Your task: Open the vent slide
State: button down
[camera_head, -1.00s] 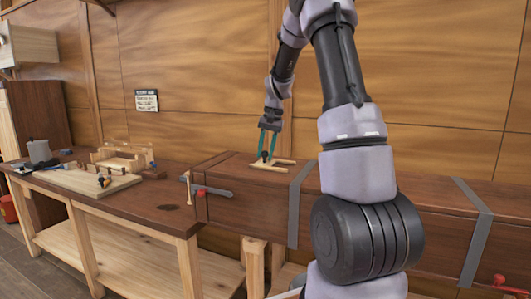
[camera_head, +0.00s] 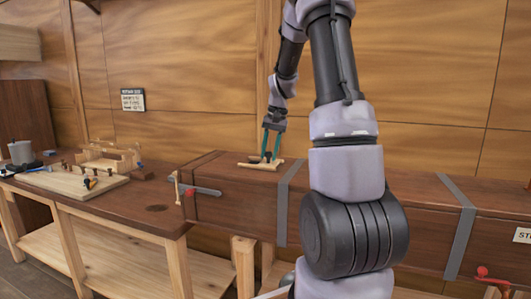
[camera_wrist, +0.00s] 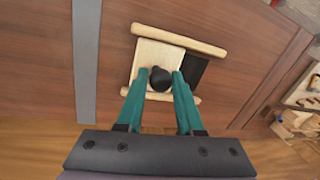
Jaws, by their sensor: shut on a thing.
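The vent slide (camera_wrist: 153,57) is a pale wooden panel between two light wooden rails (camera_wrist: 190,42) on the dark plank top. A dark opening (camera_wrist: 197,69) shows beside the panel, to its right in the wrist view. The slide has a round black knob (camera_wrist: 160,77). My gripper (camera_wrist: 161,80) has its teal fingers on both sides of the knob and is shut on it. In the head view my gripper (camera_head: 270,157) reaches down to the vent on the box top, and the fingers partly hide the slide.
A grey metal band (camera_head: 286,205) crosses the long wooden box (camera_head: 235,205) right of the vent. A workbench (camera_head: 110,208) with a board (camera_head: 72,183), small tools and a grey pot (camera_head: 21,152) stands at left. A wooden wall rises behind.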

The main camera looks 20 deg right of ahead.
aim_at(275, 163)
jog(key=c, duration=0.5)
grip_release()
jog(key=shift+c, duration=0.2)
jog(key=shift+r, duration=0.15)
notch_tip(275, 163, up, 10)
jog(key=s+d, duration=0.1)
jog(key=shift+d+r, duration=0.2)
jog(key=shift+d, duration=0.15)
jog(key=shift+s, duration=0.1)
jog(key=s+a+r+n+t, duration=0.1)
jog(key=s+a+r+t, duration=0.15)
jog(key=s+a, duration=0.3)
jog(key=s+a+r+t, duration=0.1)
jog(key=s+a+r, duration=0.35)
jog(key=s, duration=0.25)
jog(key=s+a+f+n+t, duration=0.1)
jog(key=s+a+f+t, duration=0.1)
jog(key=s+a, duration=0.4)
jog(key=s, duration=0.5)
jog(key=shift+s+f+n, duration=0.15)
jog(key=shift+s+n, duration=0.1)
jog(key=shift+n, duration=0.05)
